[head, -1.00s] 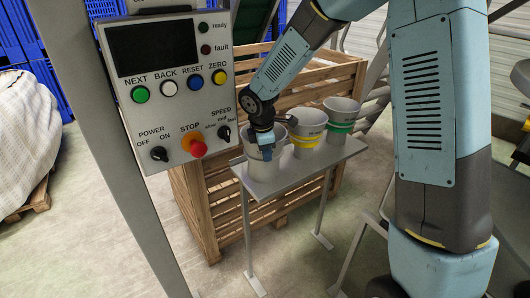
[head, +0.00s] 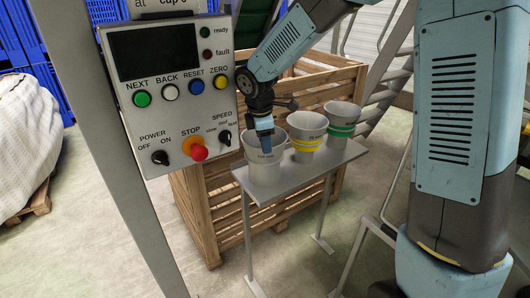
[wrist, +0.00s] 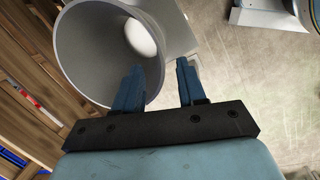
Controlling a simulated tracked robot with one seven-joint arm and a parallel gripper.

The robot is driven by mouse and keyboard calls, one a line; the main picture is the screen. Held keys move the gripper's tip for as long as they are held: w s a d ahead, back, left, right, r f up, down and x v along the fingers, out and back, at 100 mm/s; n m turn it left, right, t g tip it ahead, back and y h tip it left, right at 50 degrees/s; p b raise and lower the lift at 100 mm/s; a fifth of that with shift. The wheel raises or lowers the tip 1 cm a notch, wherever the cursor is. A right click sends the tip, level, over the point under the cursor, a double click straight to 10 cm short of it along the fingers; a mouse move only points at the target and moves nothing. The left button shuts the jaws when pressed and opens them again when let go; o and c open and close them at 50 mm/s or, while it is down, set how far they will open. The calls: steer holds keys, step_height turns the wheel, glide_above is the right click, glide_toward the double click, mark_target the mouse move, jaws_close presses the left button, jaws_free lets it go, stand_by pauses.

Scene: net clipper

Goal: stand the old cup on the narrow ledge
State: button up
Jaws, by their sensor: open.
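A plain grey-white cup (head: 259,160) without a coloured band stands upright at the left end of a narrow grey ledge (head: 292,176). Beside it stand a cup with a yellow band (head: 306,145) and a cup with a green band (head: 341,122). I cannot tell by look which one is the old cup. My gripper (head: 265,145) is open at the plain cup's rim, fingers pointing down. In the wrist view my gripper (wrist: 158,82) has its left finger over the mouth of the plain cup (wrist: 78,40) and its right finger outside the wall. I cannot tell whether they touch it.
A control panel (head: 172,95) on a post stands at the left front. A wooden slatted crate (head: 196,215) is behind and below the ledge. A railing and steps (head: 385,85) are at the right back. The floor left of the crate is open.

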steer(key=s+d+r+m+t, duration=0.1)
steer(key=s+d+r+m, duration=0.85)
steer(key=d+r, duration=0.5)
steer(key=s+d+r+m+t, duration=0.1)
steer(key=s+d+m, duration=0.3)
steer(key=s, duration=0.4)
steer(key=s+d+r+m+t+y, duration=0.1)
steer(key=s+d+m, duration=0.4)
steer(key=s+m, duration=0.1)
steer(key=shift+s+d+m, duration=0.3)
steer(key=shift+s+m, duration=0.05)
steer(key=shift+s, duration=0.55)
